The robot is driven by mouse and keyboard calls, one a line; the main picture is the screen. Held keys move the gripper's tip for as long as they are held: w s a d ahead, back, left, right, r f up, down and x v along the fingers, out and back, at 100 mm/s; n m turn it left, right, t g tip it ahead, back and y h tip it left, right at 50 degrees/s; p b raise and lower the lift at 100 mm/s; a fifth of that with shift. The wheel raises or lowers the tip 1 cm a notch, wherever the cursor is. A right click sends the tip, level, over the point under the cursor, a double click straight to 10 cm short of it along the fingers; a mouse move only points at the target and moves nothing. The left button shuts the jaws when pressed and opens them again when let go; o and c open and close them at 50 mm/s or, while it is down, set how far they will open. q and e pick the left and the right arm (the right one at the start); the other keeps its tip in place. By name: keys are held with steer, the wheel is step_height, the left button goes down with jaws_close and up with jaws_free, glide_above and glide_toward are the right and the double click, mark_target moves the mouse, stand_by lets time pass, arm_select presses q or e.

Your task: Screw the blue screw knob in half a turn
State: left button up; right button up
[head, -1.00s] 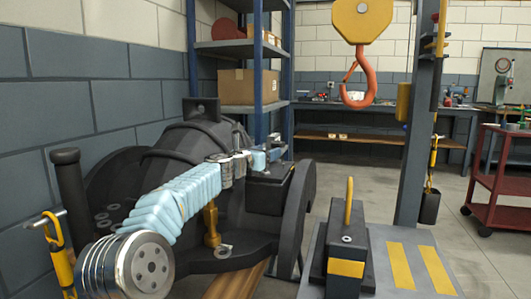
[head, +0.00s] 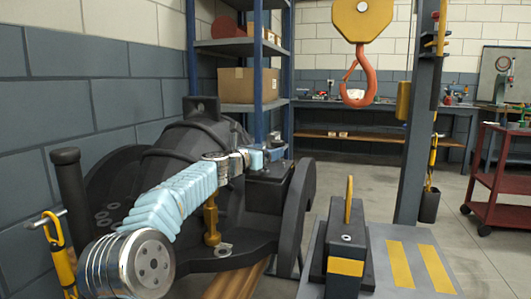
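The large dark casing (head: 195,140) fills the left middle of the head view. My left arm, in a pale blue ribbed sleeve, crosses in front of it from the lower left. My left gripper (head: 268,155) is at the far end of that arm, small and close above a dark box-shaped block (head: 268,188) on the casing's right side. Its fingers are too small and covered to tell whether they are open or shut. I cannot clearly make out the blue screw knob; the gripper and arm may hide it. My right gripper is not in view.
A brass-coloured fitting (head: 211,220) stands on the casing flange below my arm. A black block with a yellow handle (head: 347,235) stands to the right. An orange hook (head: 360,85) hangs above. A blue shelf rack (head: 240,48) stands behind. Open floor lies right of the post.

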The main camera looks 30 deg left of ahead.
arm_select(q)
step_height(320, 180, up, 3)
steer(key=shift+r+p, duration=0.1)
steer(key=shift+p, duration=1.1)
steer(key=s+d+r+p, duration=0.4)
steer(key=s+d+r, duration=0.3)
steer(key=s, duration=0.5)
step_height(320, 180, up, 3)
steer(key=shift+d+f, duration=0.1)
steer(key=shift+d, duration=0.05)
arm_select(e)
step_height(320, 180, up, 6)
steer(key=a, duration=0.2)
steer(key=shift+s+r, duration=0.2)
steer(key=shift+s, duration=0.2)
